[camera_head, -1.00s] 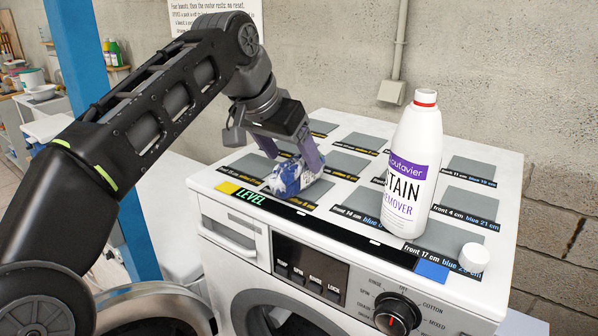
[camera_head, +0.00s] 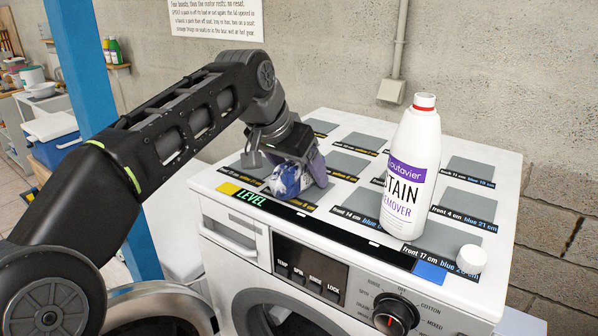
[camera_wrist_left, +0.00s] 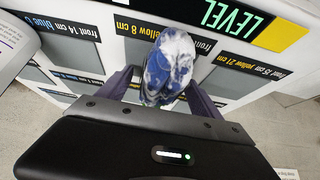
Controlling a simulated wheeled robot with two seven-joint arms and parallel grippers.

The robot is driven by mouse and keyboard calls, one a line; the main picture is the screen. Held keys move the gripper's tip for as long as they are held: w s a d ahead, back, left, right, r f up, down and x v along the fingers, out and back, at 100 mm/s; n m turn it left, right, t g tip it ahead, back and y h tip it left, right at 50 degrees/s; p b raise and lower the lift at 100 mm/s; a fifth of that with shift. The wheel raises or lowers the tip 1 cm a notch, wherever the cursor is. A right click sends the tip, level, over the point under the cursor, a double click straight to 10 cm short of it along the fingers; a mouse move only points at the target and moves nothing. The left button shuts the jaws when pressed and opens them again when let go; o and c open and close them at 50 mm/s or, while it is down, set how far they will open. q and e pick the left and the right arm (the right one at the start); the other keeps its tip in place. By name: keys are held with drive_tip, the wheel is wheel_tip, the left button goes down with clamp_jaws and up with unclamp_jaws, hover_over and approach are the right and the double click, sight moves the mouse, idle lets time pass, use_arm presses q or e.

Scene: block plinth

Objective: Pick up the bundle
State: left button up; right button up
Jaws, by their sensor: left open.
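The bundle (camera_head: 287,178) is a rounded blue and white cloth lump on a grey pad on top of the white washing machine, near its front left. My left gripper (camera_head: 303,170) is lowered around it, with one purple finger showing on its right side. In the left wrist view the bundle (camera_wrist_left: 168,66) lies between and just past the two open fingers (camera_wrist_left: 160,88). I cannot tell whether the fingers touch it. My right gripper is not in view.
A white stain remover bottle (camera_head: 411,170) with a red-ringed cap stands on the machine's right. Several labelled grey pads (camera_head: 347,163) lie bare behind.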

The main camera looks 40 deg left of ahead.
use_arm(q)
drive_tip(key=c, duration=1.6)
drive_tip(key=shift+r, duration=0.15)
wheel_tip(320, 180, up, 6)
drive_tip(key=shift+r+p, duration=0.25)
drive_tip(key=shift+p, duration=0.05)
wheel_tip(320, 180, up, 3)
drive_tip(key=shift+f+p, duration=0.15)
drive_tip(key=shift+p, duration=0.8)
drive_tip(key=shift+r, duration=0.35)
drive_tip(key=shift+f, duration=0.1)
